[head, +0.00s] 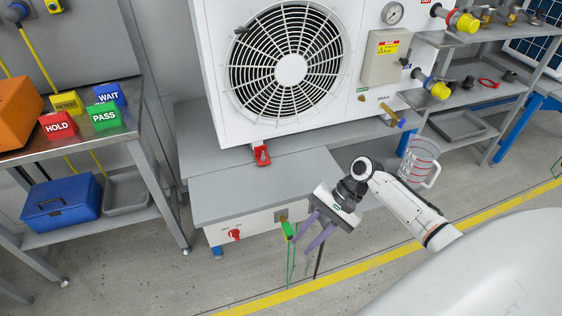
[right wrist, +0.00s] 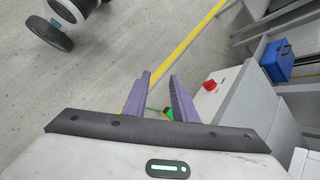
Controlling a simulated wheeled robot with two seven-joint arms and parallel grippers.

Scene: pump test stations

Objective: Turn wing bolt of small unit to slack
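A large white fan unit (head: 235,122) stands on a grey cabinet (head: 225,202). I cannot single out a smaller unit or clearly make out a wing bolt. A red clamp-like part (head: 261,155) sits at the fan unit's lower edge, and a brass fitting (head: 386,119) projects from its lower right. The cabinet's front has a red knob (head: 234,235). My right gripper (head: 302,246) is open, its purple fingers apart in front of the cabinet. A green part (head: 288,230) with hanging green cords is near the fingertips; it also shows between the fingers in the right wrist view (right wrist: 168,113). My left gripper is out of view.
A left bench (head: 85,146) holds coloured sign blocks and an orange box (head: 18,112); a blue toolbox (head: 62,199) is below. A clear measuring jug (head: 419,163) is near my right arm. Shelves (head: 460,98) stand at right. A yellow line (head: 350,271) crosses open floor.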

